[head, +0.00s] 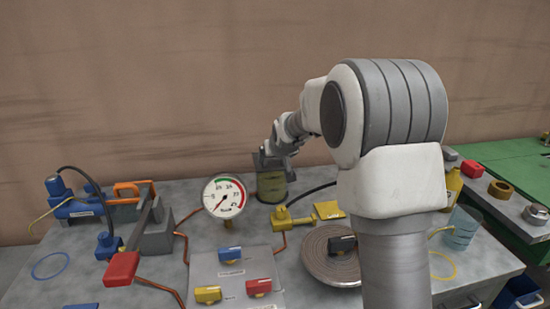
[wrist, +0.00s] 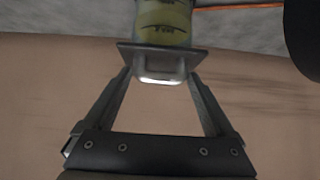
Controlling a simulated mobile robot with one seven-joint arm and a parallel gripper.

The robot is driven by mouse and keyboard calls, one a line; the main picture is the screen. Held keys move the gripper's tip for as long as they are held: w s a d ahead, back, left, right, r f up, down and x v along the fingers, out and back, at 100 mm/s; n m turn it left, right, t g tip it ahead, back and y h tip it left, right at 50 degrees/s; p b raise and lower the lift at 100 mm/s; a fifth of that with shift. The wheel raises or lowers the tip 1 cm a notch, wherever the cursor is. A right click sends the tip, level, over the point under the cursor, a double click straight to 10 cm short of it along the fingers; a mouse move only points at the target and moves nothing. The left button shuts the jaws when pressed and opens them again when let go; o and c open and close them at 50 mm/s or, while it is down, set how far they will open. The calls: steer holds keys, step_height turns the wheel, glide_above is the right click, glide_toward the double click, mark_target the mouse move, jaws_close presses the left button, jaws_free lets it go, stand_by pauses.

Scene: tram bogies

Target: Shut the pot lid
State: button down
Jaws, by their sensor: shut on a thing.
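The pot (head: 272,187) is a yellow-green can standing at the back of the grey bench, near the wall. It shows upside down at the top of the wrist view (wrist: 163,22), with a label on it. The pot lid (wrist: 165,57) is a dark square plate with a pale metal grip, at the pot's mouth. My gripper (wrist: 160,79) is shut on the lid, one finger at each side of the grip. In the head view my gripper (head: 278,157) is small and partly hides the lid, so I cannot tell how far it stands open.
A round pressure gauge (head: 225,197) stands left of the pot. A yellow valve (head: 288,218) with a black hose is in front. A coiled grey disc (head: 330,256), a switch panel (head: 232,275) and a clear beaker (head: 461,228) crowd the bench. My arm hides part of the right side.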

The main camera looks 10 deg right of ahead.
steer(key=shift+s+d+f+g, duration=0.1)
steer(key=shift+s+f+g, duration=0.1)
steer(key=shift+f, duration=0.25)
steer(key=shift+s+d+f+g, duration=0.1)
steer(key=shift+s+f, duration=0.05)
steer(key=shift+f, duration=0.25)
jaws_free()
steer(key=shift+r, duration=0.15)
steer(key=shift+r, duration=0.1)
steer(key=shift+s+r, duration=0.15)
steer(key=shift+r, duration=0.1)
steer(key=p+v, duration=0.3)
steer(key=v, duration=1.3)
steer(key=shift+s, duration=0.4)
steer(key=shift+a+r, duration=0.1)
